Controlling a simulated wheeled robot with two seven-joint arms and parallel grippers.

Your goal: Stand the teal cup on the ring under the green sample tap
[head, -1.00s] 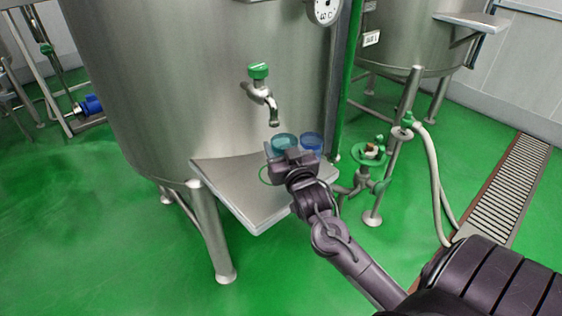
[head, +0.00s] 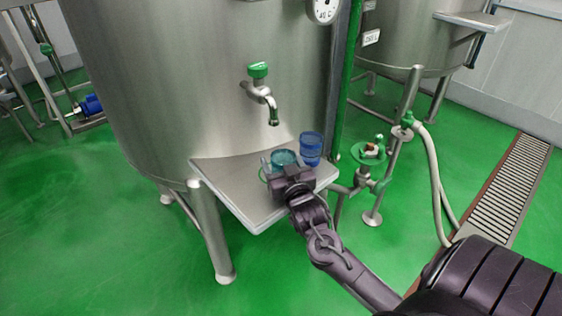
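The teal cup (head: 284,157) is upright between the fingers of my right gripper (head: 283,164), low over the steel shelf. The gripper appears shut on it. The gripper body hides the cup's lower part, so I cannot tell whether its base touches the shelf. My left gripper is not in view.
A blue cup (head: 311,146) stands close to the right of the teal cup on the shelf (head: 228,188). The shelf's left part is bare. A green pipe (head: 345,90) and a valve (head: 371,152) stand beyond its right edge.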

